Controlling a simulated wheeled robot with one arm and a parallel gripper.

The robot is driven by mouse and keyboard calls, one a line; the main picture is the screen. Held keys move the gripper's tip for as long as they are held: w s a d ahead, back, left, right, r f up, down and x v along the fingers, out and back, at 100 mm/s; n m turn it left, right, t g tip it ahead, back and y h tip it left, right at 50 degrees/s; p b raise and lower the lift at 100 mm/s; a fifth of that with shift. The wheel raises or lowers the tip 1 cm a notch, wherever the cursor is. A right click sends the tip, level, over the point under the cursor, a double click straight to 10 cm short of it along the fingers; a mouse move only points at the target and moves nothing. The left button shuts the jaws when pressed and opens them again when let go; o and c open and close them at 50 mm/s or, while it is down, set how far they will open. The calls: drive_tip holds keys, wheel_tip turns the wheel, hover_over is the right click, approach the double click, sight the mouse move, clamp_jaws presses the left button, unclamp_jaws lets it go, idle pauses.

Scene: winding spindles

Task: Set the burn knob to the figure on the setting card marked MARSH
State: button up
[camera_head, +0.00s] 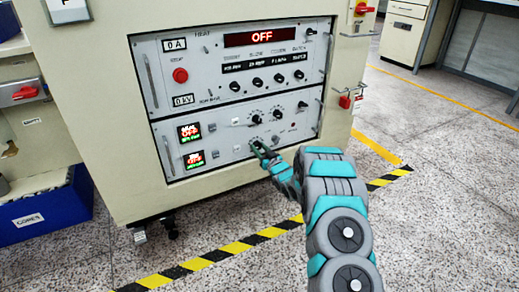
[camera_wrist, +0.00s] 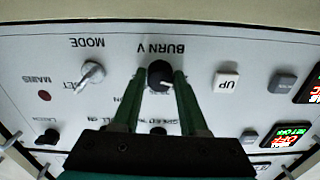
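The burn knob (camera_wrist: 160,73) is a round black knob with the upside-down label BURN V beside it in the wrist view. My gripper (camera_wrist: 160,76) has its two green fingers on either side of the knob, and they appear to press on it. In the head view my gripper (camera_head: 262,150) is at the lower panel (camera_head: 240,132) of the cabinet. The knob's pointer and scale are too dark and small to read, partly hidden by the fingers. No setting card marked MARSH can be made out in either view.
A MODE switch (camera_wrist: 92,72) and a white UP button (camera_wrist: 227,80) flank the knob. The upper panel's red display (camera_head: 262,38) reads OFF. A blue CORES bin (camera_head: 45,212) stands at left. Striped tape (camera_head: 262,238) crosses the floor, which is open at right.

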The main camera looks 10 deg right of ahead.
clamp_jaws()
